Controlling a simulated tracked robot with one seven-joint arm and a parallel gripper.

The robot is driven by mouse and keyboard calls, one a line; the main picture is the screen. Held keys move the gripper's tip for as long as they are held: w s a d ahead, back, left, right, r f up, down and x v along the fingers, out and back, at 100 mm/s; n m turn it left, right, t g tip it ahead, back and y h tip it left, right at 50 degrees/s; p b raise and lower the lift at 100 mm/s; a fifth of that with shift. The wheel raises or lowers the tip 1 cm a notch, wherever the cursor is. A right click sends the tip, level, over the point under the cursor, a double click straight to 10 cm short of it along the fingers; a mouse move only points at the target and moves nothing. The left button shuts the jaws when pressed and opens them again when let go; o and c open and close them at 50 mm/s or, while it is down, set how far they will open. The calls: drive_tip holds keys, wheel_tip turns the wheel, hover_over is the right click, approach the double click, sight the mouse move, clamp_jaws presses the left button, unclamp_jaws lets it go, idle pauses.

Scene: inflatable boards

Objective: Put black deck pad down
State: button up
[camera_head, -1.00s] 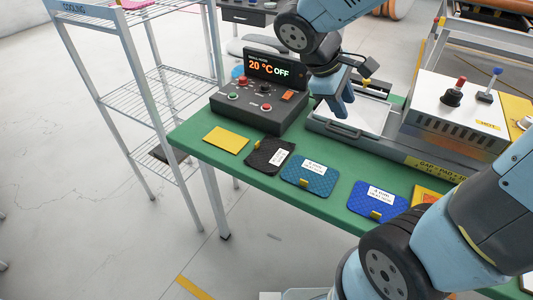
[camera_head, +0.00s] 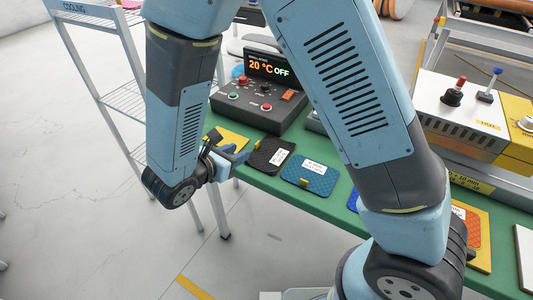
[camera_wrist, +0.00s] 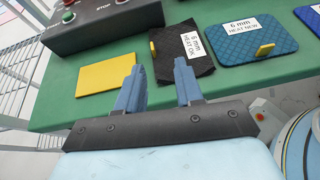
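My gripper (camera_head: 242,154) is at the table's front, beside the left edge of the black pad. The tab is just beyond the fingertips, and the gripper appears empty.
A flat yellow plate (camera_wrist: 106,74) lies left of the black pad. A teal 6 mm pad (camera_wrist: 240,40) lies right of it. The control box (camera_head: 258,105) stands behind, reading 20 °C OFF. A wire cooling rack (camera_head: 88,55) stands left of the table.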

drive_tip(key=a+f+n, duration=0.1)
drive_tip(key=a, duration=0.1)
approach(255, 150)
drive_tip(key=shift+t, duration=0.3)
drive_tip(key=w+d, duration=0.3)
drive_tip(key=shift+w+r, duration=0.15)
drive_tip(key=shift+w, duration=0.15)
drive_tip(key=shift+y, duration=0.4)
drive_tip(key=shift+x, duration=2.45)
drive_tip(key=shift+w, duration=0.1)
drive_tip(key=shift+c, duration=0.5)
drive_tip(key=shift+r, duration=0.1)
clamp_jaws()
